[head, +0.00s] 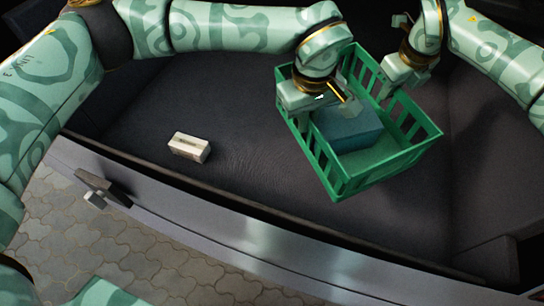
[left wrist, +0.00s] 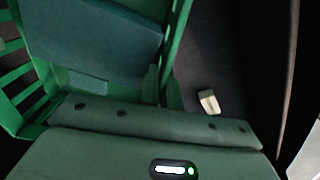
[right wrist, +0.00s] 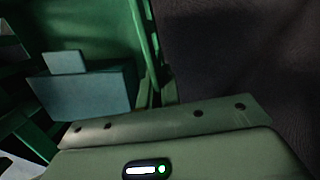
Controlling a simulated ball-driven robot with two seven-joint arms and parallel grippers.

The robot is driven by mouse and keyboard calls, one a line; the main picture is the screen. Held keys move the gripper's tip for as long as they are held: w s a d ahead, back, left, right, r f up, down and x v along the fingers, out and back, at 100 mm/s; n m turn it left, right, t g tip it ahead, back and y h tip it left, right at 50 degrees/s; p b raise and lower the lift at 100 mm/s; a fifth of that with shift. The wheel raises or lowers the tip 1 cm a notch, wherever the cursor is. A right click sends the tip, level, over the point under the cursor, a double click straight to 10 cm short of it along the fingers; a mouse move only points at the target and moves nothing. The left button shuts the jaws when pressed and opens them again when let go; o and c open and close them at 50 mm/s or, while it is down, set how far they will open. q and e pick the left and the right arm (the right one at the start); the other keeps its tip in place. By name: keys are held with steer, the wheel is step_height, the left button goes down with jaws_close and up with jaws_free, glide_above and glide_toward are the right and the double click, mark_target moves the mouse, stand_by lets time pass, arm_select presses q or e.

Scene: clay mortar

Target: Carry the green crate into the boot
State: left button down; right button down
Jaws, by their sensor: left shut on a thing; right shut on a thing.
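The green crate (head: 335,184) has slatted sides and is tilted in the head view, over the dark boot floor (head: 260,130). A blue-grey box (head: 348,128) sits inside it. My left gripper (head: 318,98) is shut on the crate's left side wall. My right gripper (head: 398,84) is shut on the far right wall. In the left wrist view the crate wall (left wrist: 178,40) runs up from the jaws, with the box (left wrist: 90,45) beside it. In the right wrist view the jaws also meet the crate wall (right wrist: 140,35). Whether the crate touches the floor I cannot tell.
A small white box (head: 189,147) lies on the boot floor left of the crate. The boot's pale sill (head: 230,235) runs along the front, with a latch-like part (head: 98,190) at its left. Paving (head: 100,240) lies below. The floor between white box and crate is clear.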

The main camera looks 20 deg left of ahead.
mark_target(388, 173)
arm_select(q)
steer(key=shift+d, duration=0.1)
arm_select(e)
steer(key=shift+d, duration=0.2)
steer(key=shift+r, duration=0.1)
